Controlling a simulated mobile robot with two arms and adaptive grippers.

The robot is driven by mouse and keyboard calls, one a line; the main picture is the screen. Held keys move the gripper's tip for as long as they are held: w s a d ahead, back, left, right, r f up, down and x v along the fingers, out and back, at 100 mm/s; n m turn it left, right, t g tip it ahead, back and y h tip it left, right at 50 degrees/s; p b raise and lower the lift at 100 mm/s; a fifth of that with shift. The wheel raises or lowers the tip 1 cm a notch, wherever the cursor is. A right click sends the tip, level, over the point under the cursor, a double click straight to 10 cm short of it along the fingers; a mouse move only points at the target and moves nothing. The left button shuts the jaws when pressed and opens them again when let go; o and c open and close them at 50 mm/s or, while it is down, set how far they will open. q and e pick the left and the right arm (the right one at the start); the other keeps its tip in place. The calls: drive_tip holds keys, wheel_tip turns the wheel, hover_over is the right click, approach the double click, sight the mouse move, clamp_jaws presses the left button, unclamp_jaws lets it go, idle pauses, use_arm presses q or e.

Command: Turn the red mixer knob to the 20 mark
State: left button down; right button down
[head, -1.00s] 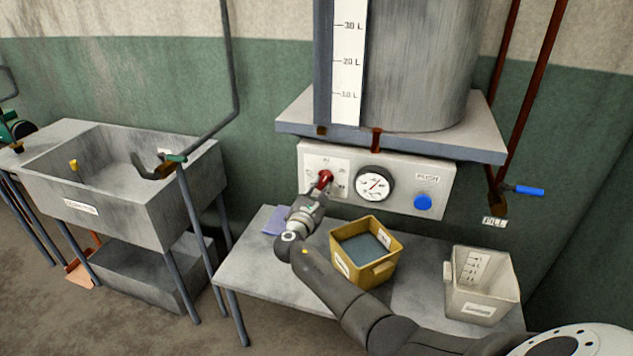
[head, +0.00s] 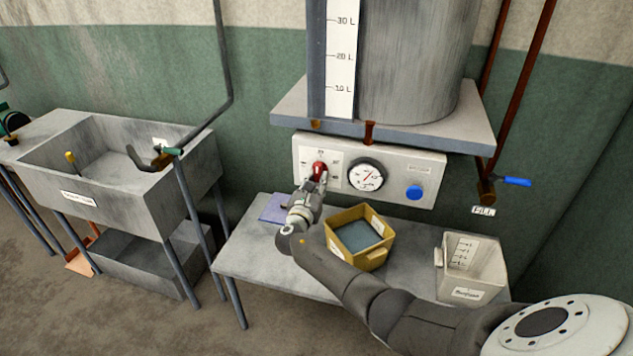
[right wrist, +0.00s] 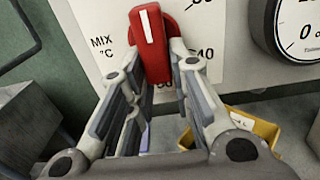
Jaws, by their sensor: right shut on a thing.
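The red mixer knob (head: 318,168) sits on the left of the pale control panel. In the right wrist view the knob (right wrist: 150,42) shows a white pointer line directed nearly straight up. My right gripper (head: 316,179) is at the knob from below and in front. In the right wrist view its fingers (right wrist: 162,68) are on both sides of the knob, shut on it. The dial plate (right wrist: 105,50) reads MIX °C, with a 40 mark to the right of the knob. The 20 mark cannot be made out. My left gripper is not in view.
A round gauge (head: 367,175) and a blue push button (head: 414,192) are right of the knob. Below, a yellow bin (head: 352,258) and a pale measuring bin (head: 440,270) stand on the table (head: 250,262). A steel shelf (head: 290,112) with a tank overhangs the panel.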

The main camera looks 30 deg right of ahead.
drive_tip(key=shift+f, duration=0.1)
drive_tip(key=c, duration=1.3)
unclamp_jaws()
drive_tip(key=v, duration=1.2)
drive_tip(key=shift+s, duration=0.1)
